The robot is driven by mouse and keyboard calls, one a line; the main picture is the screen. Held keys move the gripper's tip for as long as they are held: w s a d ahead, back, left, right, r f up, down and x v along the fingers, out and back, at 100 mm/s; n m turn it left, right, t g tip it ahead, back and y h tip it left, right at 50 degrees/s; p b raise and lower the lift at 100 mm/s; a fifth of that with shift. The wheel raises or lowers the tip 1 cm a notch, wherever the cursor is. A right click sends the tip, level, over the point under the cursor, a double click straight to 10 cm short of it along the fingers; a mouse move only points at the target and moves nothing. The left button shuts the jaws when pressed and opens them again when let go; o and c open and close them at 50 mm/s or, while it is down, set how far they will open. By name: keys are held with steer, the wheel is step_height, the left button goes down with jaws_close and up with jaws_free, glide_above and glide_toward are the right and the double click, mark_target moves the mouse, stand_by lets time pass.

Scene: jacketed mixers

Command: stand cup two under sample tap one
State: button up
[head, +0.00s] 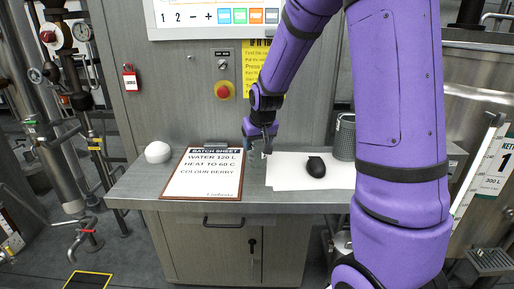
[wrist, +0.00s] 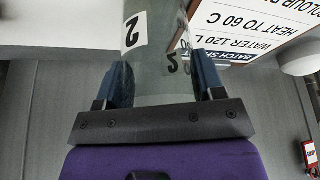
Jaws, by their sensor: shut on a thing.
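Cup two (wrist: 158,62) is a clear cup with a white label marked 2, seen between my fingers in the wrist view. My gripper (wrist: 166,82) is shut on it, one blue finger on each side. In the head view my gripper (head: 262,142) is over the steel counter, by the right edge of the batch sheet. The cup is small and hard to make out there; I cannot tell whether its base touches the counter. Pipes with valves stand at the left, with a bent spout (head: 84,234) low down; I cannot tell which fitting is sample tap one.
The counter (head: 127,193) holds a clipboard batch sheet (head: 205,177), a white dome (head: 158,152), white paper (head: 285,172) with a black mouse (head: 316,167), and a mesh pot (head: 344,139). A red stop button (head: 223,90) is on the panel behind.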

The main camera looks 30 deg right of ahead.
steer(key=shift+f, duration=0.85)
steer(key=shift+f, duration=0.2)
steer(key=o, duration=0.9)
